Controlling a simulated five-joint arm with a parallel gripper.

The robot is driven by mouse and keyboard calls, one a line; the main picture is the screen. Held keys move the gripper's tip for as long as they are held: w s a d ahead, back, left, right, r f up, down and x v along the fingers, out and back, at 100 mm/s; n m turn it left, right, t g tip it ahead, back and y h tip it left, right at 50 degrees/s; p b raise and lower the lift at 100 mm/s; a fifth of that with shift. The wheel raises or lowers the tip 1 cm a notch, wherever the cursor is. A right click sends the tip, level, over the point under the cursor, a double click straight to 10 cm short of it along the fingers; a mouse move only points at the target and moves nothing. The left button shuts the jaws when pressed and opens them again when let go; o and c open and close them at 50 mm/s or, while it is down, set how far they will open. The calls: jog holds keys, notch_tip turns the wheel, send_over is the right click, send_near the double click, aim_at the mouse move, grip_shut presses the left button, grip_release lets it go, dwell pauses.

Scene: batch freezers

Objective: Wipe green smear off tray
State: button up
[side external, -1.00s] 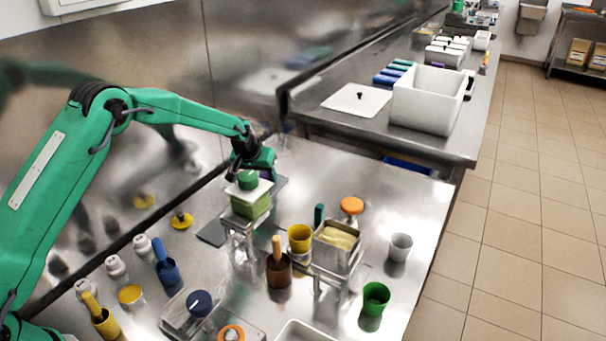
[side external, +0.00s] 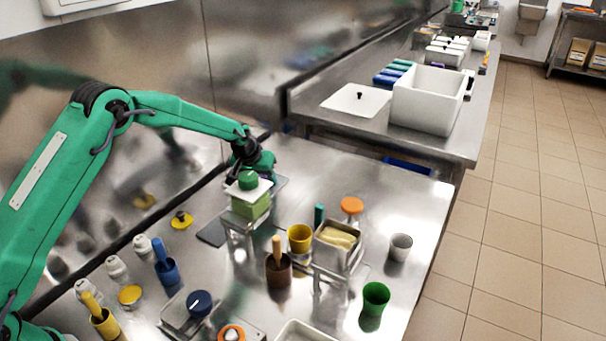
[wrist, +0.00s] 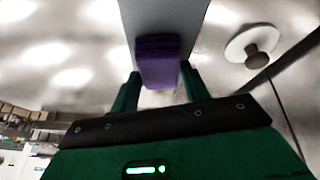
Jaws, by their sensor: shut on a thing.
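My gripper (wrist: 160,90) is shut on a purple block (wrist: 157,62), which looks like a sponge, in the wrist view. In that view a flat grey strip (wrist: 168,15), probably the tray, runs behind the block. I cannot tell whether the block touches it. In the side view my gripper (side external: 258,168) is low behind a green tub, and its fingertips and the block are hidden. A flat dark grey piece (side external: 212,232), possibly part of the tray, shows left of the tub. I see no green smear in either view.
The green tub (side external: 244,208) with a white lid and green knob stands on a stand in front of my gripper. A yellow cup (side external: 300,238), a metal container (side external: 337,247) and a green cup (side external: 375,298) stand nearer.

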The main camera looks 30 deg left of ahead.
jog(key=shift+s, duration=1.4)
jog(key=shift+s+f, duration=0.15)
jog(key=shift+s, duration=1.4)
jog(key=shift+s, duration=0.15)
jog(key=shift+s, duration=1.35)
jog(key=shift+w+r, duration=0.1)
jog(key=shift+r, duration=0.3)
jog(key=shift+w+d, duration=0.1)
jog(key=shift+w, duration=1.45)
